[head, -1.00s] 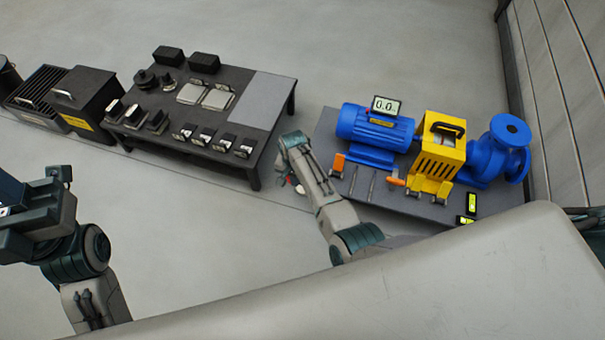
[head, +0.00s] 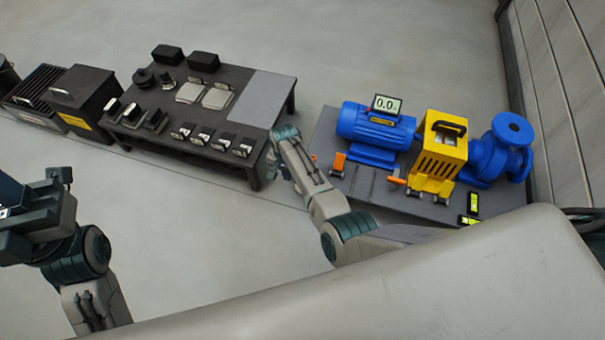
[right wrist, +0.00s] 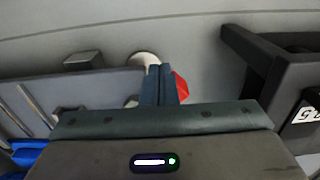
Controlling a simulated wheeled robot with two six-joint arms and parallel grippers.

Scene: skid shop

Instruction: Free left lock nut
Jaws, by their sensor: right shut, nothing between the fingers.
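The pump skid (head: 375,200) carries a blue motor (head: 375,128), a yellow guard (head: 438,152) and a blue pump (head: 503,150). Two orange-handled parts, a left one (head: 338,163) and a right one (head: 397,181), sit at the motor's front. I cannot make out the left lock nut itself. My right gripper (head: 273,160) is left of the skid, beside the work table. In the right wrist view its fingers (right wrist: 162,84) are shut and empty, with a red piece (right wrist: 180,87) beside the tips; whether they touch is unclear. My left gripper (head: 8,212) is cut off at the left edge.
The dark work table (head: 262,92) holds several numbered blocks and pads, its near right leg close to my right arm. Dark bins (head: 85,90) stand left of it. A gauge reading 0.0 (head: 387,104) tops the motor. The front floor is clear.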

